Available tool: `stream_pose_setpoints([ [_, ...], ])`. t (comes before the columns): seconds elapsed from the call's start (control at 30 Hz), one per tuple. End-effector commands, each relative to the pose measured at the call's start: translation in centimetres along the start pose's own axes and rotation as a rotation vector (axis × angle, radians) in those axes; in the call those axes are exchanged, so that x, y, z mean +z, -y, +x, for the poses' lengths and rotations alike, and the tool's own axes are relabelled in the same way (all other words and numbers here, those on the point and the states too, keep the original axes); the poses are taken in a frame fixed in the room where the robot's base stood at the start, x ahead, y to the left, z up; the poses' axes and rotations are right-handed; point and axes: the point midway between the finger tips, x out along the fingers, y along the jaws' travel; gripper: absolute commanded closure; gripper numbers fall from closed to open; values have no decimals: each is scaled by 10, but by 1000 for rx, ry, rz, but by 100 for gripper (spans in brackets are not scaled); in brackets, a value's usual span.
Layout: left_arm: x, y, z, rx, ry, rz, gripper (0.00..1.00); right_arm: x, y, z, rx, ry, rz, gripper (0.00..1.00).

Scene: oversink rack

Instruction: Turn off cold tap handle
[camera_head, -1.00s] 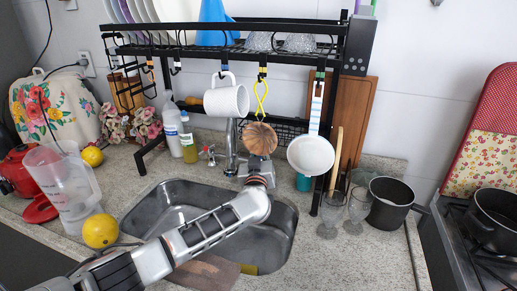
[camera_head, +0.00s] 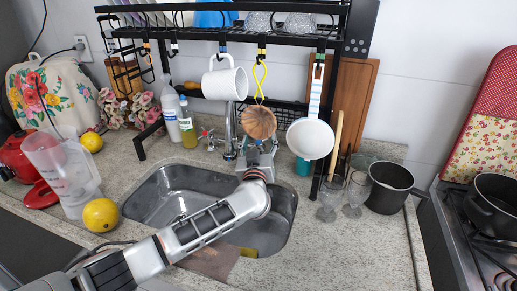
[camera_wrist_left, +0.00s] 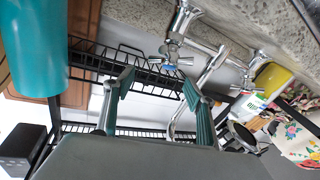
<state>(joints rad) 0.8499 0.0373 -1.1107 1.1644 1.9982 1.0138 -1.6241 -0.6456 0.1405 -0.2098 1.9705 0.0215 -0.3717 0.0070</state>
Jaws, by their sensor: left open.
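The cold tap handle (camera_wrist_left: 172,60) is a chrome cross handle with a blue mark, seen in the left wrist view just beyond the fingertips. A second chrome handle (camera_wrist_left: 243,86) is farther right there; in the head view a handle with a red mark (camera_head: 208,138) is left of the spout (camera_head: 230,135). My left gripper (camera_head: 261,153) is behind the sink, right of the spout and below a hanging brown brush. In the left wrist view its two teal-padded fingers (camera_wrist_left: 157,84) are wide apart and empty. The cold handle is hidden behind the gripper in the head view. My right gripper is out of view.
A black rack (camera_head: 225,40) spans the sink (camera_head: 150,192). From it hang a white mug (camera_head: 226,84), the brown brush (camera_head: 258,122) and a white pan (camera_head: 310,139). A teal cup (camera_head: 303,167) and glasses (camera_head: 330,195) stand to the right.

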Motion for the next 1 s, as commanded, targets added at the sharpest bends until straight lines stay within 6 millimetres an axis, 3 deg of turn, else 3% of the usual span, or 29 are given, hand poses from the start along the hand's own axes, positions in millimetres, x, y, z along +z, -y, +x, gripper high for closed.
stream_pose_setpoints([
  [0.2,0,0,-29,1,0,-1,44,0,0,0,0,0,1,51],
  [0.4,0,-1,-45,1,0,-1,44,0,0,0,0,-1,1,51],
  [0.93,-1,-1,-50,1,-2,0,44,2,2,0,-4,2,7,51],
  [1.0,-6,-9,-54,35,-27,10,44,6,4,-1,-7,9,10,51],
])
